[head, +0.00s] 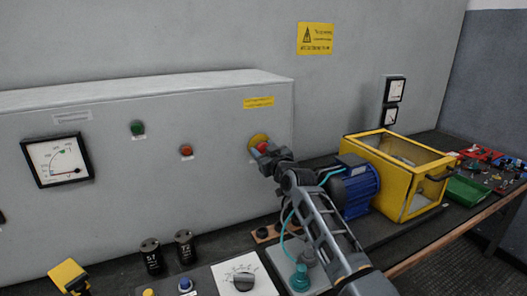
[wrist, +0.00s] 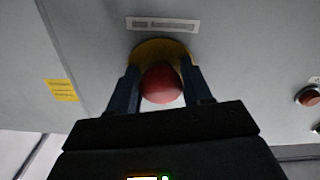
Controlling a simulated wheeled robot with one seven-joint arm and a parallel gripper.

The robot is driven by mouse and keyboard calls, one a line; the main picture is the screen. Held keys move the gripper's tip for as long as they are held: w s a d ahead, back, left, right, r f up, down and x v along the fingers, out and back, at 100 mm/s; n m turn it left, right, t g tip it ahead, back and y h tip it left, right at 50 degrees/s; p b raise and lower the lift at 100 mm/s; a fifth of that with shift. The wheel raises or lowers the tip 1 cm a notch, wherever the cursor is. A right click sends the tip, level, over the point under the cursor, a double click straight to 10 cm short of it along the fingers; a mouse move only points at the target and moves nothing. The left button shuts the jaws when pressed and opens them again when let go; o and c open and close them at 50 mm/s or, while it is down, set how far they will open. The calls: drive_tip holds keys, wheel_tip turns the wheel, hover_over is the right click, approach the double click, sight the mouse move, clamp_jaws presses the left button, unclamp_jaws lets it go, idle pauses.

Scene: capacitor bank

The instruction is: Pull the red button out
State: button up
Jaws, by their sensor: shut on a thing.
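The red button (wrist: 161,84) is a round red mushroom head on a yellow round plate (wrist: 158,49) on the grey cabinet face. In the wrist view my gripper (wrist: 160,88) has one dark finger on each side of the button and is shut on it. In the head view my gripper (head: 265,150) reaches the yellow plate (head: 258,141) at the right end of the cabinet front, and the button is mostly hidden behind it.
The cabinet (head: 200,112) also bears a gauge (head: 57,161), a green lamp (head: 138,128) and a red lamp (head: 186,150). A blue motor (head: 356,190) and a yellow-framed box (head: 402,205) stand close right of my arm. A rotary switch panel (head: 248,282) lies in front.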

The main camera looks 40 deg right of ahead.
clamp_jaws()
drive_tip(key=shift+v, duration=1)
drive_tip(key=shift+f, duration=0.15)
drive_tip(key=o, duration=1)
unclamp_jaws()
drive_tip(key=shift+s+b, duration=0.15)
drive_tip(key=shift+b, duration=0.15)
drive_tip(key=shift+b+v, duration=0.55)
drive_tip(key=shift+v, duration=3.25)
